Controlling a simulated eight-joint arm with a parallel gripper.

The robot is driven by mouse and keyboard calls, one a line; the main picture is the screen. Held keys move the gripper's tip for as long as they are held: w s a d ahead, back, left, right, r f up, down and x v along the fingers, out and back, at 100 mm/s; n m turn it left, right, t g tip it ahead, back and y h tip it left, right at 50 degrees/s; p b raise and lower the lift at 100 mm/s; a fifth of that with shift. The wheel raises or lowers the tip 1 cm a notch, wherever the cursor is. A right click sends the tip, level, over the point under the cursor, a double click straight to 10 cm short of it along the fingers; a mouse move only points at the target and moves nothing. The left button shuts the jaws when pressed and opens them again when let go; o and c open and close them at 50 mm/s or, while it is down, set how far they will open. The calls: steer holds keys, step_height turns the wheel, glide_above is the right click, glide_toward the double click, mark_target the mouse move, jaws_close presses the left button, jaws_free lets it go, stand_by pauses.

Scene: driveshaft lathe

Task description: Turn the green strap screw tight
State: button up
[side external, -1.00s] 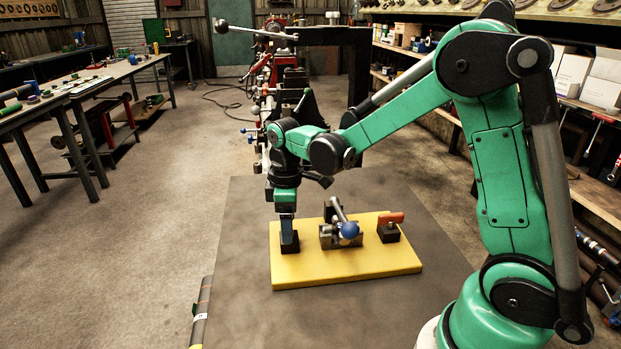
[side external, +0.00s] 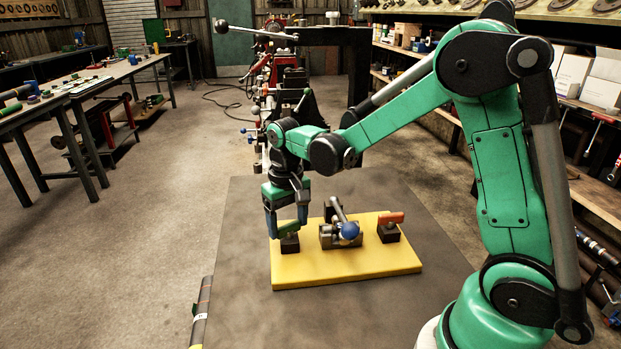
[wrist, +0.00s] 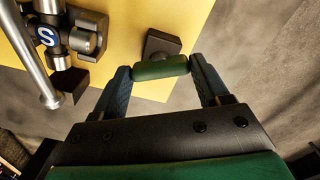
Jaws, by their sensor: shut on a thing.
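The green strap screw (side external: 289,229) stands on a small dark block at the left end of the yellow plate (side external: 345,268). Its handle is a short green bar, also seen in the wrist view (wrist: 160,68). My gripper (side external: 286,226) points down from above, shut on the bar. In the wrist view my gripper (wrist: 162,72) has one finger at each end of the bar. The dark block (wrist: 162,44) shows just beyond the bar. The screw's threads are hidden.
A metal clamp-like fixture with a blue knob (side external: 349,230) stands mid-plate, right of my gripper. An orange handle (side external: 390,218) on a dark block is further right. The grey mat (side external: 240,300) around the plate is clear. A lathe-like machine (side external: 290,100) stands behind.

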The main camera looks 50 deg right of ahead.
mark_target(288, 224)
steer(key=m, duration=1.2)
steer(key=shift+m, duration=0.3)
stand_by(0.4)
steer(key=o, duration=1.3)
steer(key=shift+r, duration=0.1)
steer(key=shift+r, duration=2.7)
